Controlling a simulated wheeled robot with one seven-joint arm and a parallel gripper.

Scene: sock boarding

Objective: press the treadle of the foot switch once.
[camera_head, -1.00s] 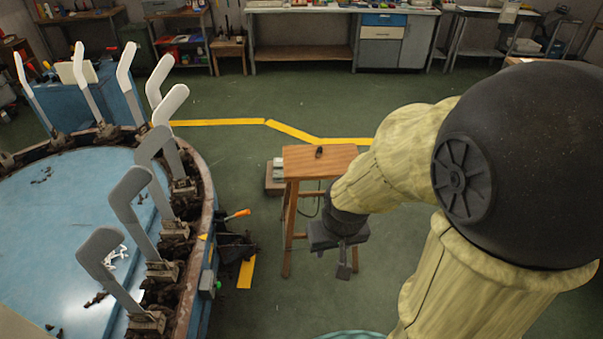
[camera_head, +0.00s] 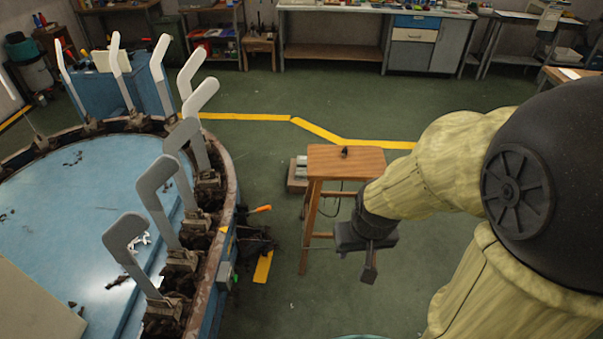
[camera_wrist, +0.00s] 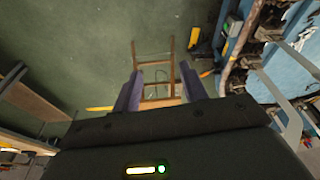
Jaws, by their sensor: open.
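I cannot pick out the foot switch and its treadle with certainty. A dark, jumbled shape (camera_head: 257,243) lies on the floor beside the round blue machine, with an orange handle (camera_head: 262,209) above it and a flat yellow piece (camera_head: 263,267) in front. A dark cable (camera_head: 337,205) hangs behind the wooden stool. My gripper (camera_head: 369,262) is in the air at the right of the stool, pointing down, well apart from the dark shape. In the wrist view my gripper (camera_wrist: 162,72) has its two purple fingers spread, with nothing between them but the stool frame and floor beyond.
The wooden stool (camera_head: 346,160) bears a small dark object (camera_head: 344,151). A low box (camera_head: 298,182) with pale grey pieces sits behind it. The round blue machine (camera_head: 70,215) with several upright sock boards fills the left. Green floor (camera_head: 300,310) is open in front.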

